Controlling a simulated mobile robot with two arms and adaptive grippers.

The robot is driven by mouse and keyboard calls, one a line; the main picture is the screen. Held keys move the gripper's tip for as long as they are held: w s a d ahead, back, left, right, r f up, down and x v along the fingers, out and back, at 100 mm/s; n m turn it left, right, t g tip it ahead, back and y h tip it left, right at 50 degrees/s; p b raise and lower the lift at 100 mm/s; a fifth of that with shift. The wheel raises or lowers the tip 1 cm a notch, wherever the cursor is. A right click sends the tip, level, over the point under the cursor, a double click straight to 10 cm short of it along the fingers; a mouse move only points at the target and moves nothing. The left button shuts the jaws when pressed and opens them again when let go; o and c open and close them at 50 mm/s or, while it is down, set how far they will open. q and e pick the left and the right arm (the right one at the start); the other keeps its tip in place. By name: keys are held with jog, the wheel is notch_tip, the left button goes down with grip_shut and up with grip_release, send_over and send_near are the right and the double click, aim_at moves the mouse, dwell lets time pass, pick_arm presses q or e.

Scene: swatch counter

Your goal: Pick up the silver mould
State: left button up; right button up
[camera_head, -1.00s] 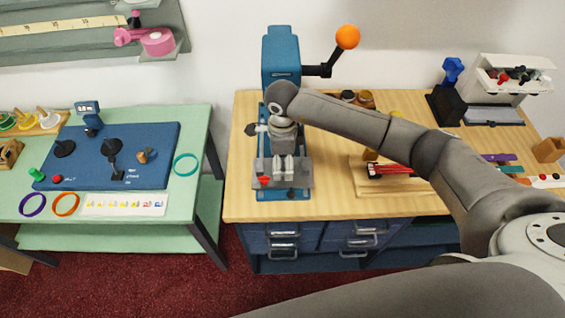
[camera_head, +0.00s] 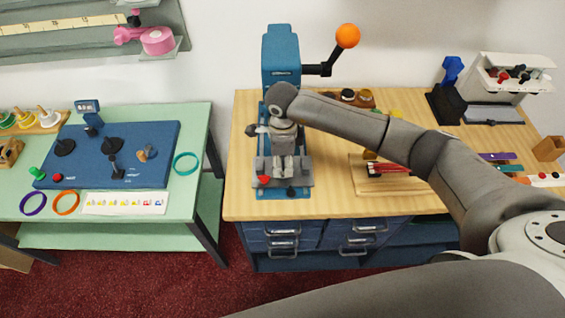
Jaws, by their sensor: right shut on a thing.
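My right gripper (camera_head: 284,172) points down at the base of the blue press (camera_head: 281,58), above its grey bed (camera_head: 263,171). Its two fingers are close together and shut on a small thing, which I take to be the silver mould. The fingers and wrist hide nearly all of it, so its shape and whether it touches the bed cannot be told. My left gripper is out of view.
The press has a lever with an orange ball (camera_head: 347,36). A red piece (camera_head: 264,180) and a dark knob (camera_head: 291,191) sit beside the fingers. A wooden tray (camera_head: 358,187) with red pieces lies to the right. A green table (camera_head: 205,130) stands left.

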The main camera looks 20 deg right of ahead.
jog(key=shift+r, duration=0.1)
jog(key=shift+r+b, duration=0.45)
jog(key=shift+b, duration=0.15)
jog(key=shift+s+a+r+b, duration=0.15)
jog(key=shift+r+b, duration=0.25)
jog(key=shift+r, duration=0.2)
jog(key=shift+w+a+r+b, duration=0.15)
jog(key=shift+r+b, duration=0.2)
jog(key=shift+r, duration=0.25)
jog(key=s+a+r+b, duration=0.5)
jog(key=s+a+r, duration=0.4)
jog(key=a, duration=0.1)
jog(key=shift+a+r, duration=0.15)
jog(key=shift+r, duration=0.1)
jog(key=shift+w, duration=0.1)
